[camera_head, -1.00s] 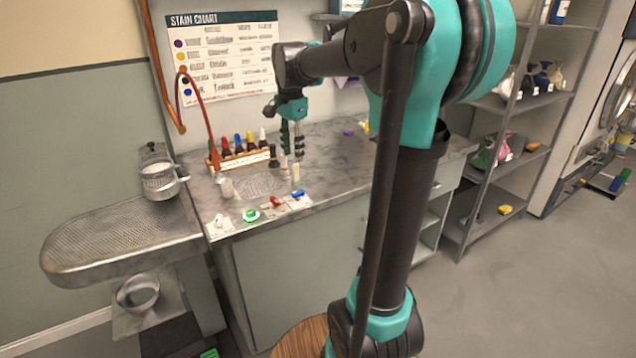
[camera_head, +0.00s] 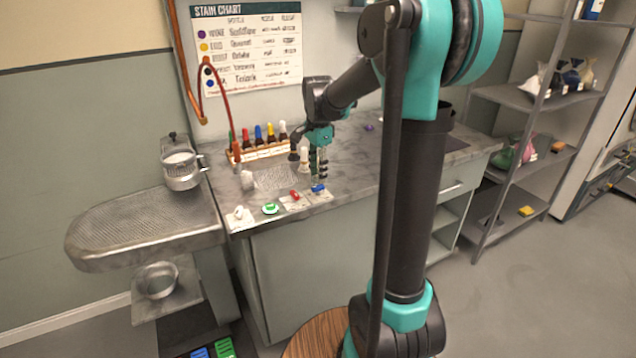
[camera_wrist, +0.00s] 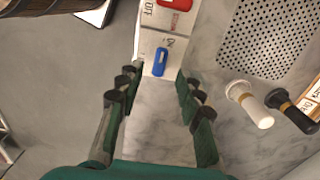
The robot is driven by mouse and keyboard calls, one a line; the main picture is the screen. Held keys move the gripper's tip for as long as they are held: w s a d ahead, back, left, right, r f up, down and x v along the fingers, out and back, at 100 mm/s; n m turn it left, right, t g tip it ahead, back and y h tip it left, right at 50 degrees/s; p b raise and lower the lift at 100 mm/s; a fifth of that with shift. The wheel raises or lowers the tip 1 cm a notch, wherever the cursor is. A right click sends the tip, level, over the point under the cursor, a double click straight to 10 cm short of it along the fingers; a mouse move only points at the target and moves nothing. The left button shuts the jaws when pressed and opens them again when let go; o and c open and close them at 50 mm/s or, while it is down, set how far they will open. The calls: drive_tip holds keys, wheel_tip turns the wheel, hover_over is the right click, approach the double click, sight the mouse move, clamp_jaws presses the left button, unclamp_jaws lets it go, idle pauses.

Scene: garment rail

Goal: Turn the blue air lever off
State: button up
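The blue air lever (camera_head: 319,188) sits on a white labelled plate at the front edge of the counter, at the right end of the row of controls. In the wrist view the blue lever (camera_wrist: 160,62) lies lengthwise along the picture, ahead of my fingertips and between their lines. The plate beside it bears "ON", and "OFF" shows further up. My gripper (camera_head: 318,165) points down just above and behind the lever. In the wrist view my gripper (camera_wrist: 153,88) has its fingers spread wide with nothing between them. I see no contact with the lever.
A red lever (camera_head: 295,195) and a green button (camera_head: 270,208) are left of the blue lever. A rack of dropper bottles (camera_head: 262,150) is behind. The counter to the right is mostly clear.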

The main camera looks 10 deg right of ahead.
sight(318, 186)
drive_tip(key=shift+f, duration=2.05)
clamp_jaws()
